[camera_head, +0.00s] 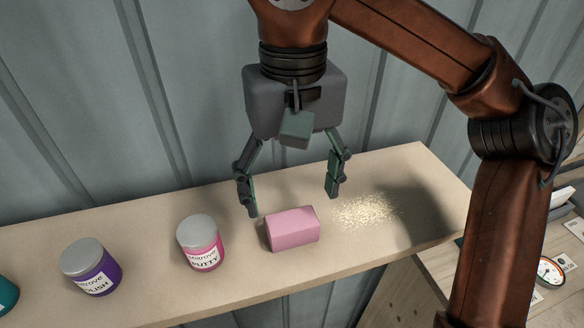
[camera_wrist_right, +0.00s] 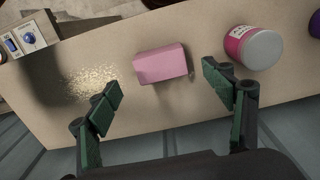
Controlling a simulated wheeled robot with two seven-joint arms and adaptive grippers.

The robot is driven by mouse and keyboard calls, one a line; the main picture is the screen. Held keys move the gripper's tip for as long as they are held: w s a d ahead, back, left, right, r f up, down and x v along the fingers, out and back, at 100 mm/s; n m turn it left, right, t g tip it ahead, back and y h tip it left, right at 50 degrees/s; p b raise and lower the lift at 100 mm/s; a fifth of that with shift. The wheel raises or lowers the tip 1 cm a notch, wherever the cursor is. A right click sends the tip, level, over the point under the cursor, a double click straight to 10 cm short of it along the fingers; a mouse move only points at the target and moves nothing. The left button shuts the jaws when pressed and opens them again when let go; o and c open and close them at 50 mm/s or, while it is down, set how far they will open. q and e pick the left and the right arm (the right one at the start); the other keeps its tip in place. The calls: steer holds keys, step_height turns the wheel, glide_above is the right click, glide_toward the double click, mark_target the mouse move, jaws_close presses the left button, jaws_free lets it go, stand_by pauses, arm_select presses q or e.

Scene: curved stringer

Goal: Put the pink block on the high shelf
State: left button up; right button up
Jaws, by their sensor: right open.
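The pink block (camera_head: 292,230) lies on the pale shelf (camera_head: 345,258) in the head view, near its right part. My right gripper (camera_head: 292,203) is open and empty, pointing down, with its fingers above and behind the block. In the right wrist view the block (camera_wrist_right: 162,64) lies ahead of the two spread fingertips of the right gripper (camera_wrist_right: 160,82), roughly centred between them and apart from both. My left gripper is not in view. I cannot tell from these views whether this shelf is the high one.
A pink putty jar (camera_head: 200,243) stands left of the block, with a purple polish jar (camera_head: 91,267) farther left and a teal jar (camera_head: 6,295) at the edge. Pale crumbs (camera_head: 366,212) lie right of the block. A corrugated wall (camera_head: 190,100) rises behind. A gauge (camera_head: 550,270) sits lower right.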

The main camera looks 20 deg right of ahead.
mark_target(292, 225)
step_height(292, 225, up, 2)
steer(key=shift+s+r, duration=0.1)
steer(key=shift+r, duration=0.05)
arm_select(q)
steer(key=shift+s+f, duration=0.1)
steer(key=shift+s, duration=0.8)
arm_select(e)
steer(key=shift+r, duration=0.9)
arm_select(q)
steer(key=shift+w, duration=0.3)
arm_select(e)
steer(key=shift+a, duration=0.1)
